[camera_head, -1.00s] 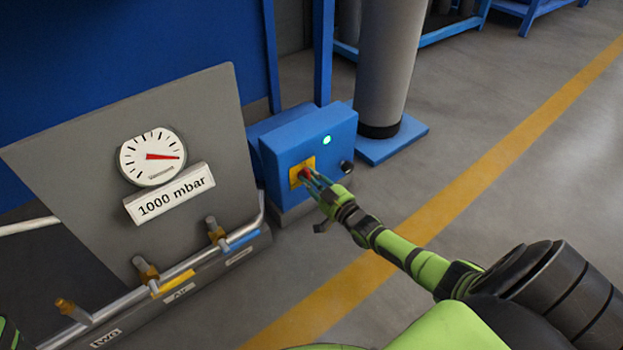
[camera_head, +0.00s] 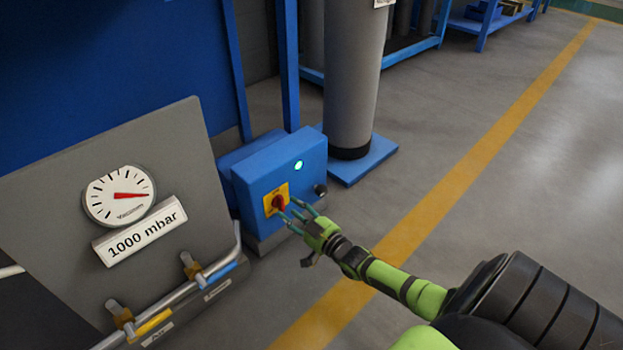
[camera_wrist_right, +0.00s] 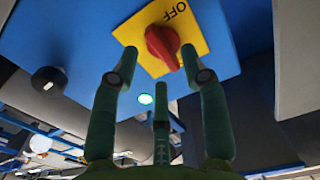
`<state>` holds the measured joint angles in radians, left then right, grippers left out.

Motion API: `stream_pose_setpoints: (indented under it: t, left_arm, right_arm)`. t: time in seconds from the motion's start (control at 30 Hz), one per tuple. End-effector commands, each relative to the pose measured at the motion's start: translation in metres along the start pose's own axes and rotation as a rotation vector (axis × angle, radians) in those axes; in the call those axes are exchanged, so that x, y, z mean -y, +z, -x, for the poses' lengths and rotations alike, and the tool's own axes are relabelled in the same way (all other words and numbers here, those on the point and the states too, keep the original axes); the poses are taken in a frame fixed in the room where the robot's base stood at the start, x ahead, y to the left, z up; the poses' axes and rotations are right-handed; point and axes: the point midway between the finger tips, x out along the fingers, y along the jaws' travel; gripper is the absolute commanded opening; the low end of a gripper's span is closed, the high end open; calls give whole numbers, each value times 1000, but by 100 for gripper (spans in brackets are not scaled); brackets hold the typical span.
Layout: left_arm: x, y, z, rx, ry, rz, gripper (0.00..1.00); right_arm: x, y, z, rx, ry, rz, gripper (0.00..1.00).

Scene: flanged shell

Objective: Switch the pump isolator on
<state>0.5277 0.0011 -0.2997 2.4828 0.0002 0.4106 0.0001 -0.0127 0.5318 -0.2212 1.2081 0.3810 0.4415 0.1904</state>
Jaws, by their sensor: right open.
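The pump isolator is a red rotary knob (camera_head: 279,203) on a yellow plate (camera_head: 268,206), on the front of a blue box (camera_head: 262,172). A lamp (camera_head: 299,165) on the box glows green. My right gripper (camera_head: 293,210) is open just in front of the knob, fingers pointing at it. In the right wrist view the knob (camera_wrist_right: 163,44) shows between the tips of two fingers, not gripped; contact is unclear. Its ridge slants from upper left to lower right there, and OFF is printed on the plate to its upper right. My left gripper is out of view.
A grey panel (camera_head: 190,160) with a gauge (camera_head: 119,195) and a "1000 mbar" sign (camera_head: 140,231) stands left, above pipes with valves. A grey column (camera_head: 352,80) stands behind. Floor at right is clear.

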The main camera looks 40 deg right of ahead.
Motion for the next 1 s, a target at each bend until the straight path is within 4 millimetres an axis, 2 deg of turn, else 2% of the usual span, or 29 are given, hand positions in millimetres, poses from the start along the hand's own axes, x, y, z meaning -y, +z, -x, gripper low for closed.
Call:
stream_pose_setpoints:
  t: [0.03,0.2,0.43,0.6,1.0]
  left_arm:
    - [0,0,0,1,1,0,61]
    - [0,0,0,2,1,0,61]
    - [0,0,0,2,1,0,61]
    - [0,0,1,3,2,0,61]
    - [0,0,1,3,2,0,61]
  right_arm:
    - [0,2,12,5,-1,0,45]
    - [0,1,46,4,-1,0,45]
    - [0,1,79,3,1,-1,45]
    - [0,0,87,1,0,0,45]
    - [0,0,87,0,0,0,45]
